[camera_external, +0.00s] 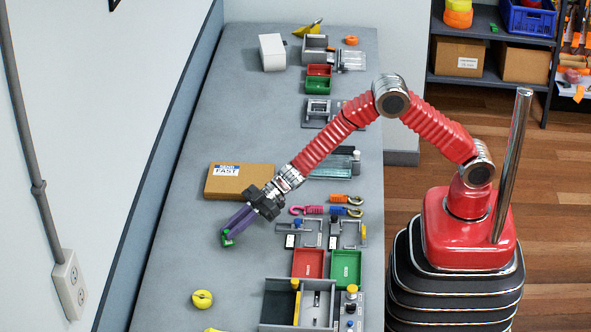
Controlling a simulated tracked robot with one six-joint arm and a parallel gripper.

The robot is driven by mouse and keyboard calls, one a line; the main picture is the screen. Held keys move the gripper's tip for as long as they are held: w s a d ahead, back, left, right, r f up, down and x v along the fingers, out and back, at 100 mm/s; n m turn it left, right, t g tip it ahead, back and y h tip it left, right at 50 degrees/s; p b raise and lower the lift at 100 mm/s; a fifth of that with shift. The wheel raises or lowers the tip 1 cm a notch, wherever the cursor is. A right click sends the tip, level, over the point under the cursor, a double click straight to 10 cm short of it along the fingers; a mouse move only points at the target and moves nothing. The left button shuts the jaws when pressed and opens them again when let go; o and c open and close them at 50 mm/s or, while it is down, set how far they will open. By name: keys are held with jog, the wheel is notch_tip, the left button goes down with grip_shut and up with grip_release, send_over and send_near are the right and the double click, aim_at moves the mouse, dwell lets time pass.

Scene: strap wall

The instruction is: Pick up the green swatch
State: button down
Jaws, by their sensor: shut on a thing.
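My gripper (233,230) reaches down and left over the left part of the grey bench, in the external view. Its purple fingers are shut on a small green piece, the green swatch (228,241), at their tips. Only part of the swatch shows. I cannot tell whether it touches the bench top or is held just above it.
A cardboard box (240,181) lies flat behind my gripper. A yellow round object (202,299) lies in front. Red (308,264) and green (346,268) trays, hooks and fixtures stand to the right. The bench (175,240) is bare left of my gripper, up to the wall.

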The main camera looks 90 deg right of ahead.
notch_tip(320, 180, up, 8)
dwell(0.4)
jog(key=shift+d+r, duration=0.1)
dwell(0.5)
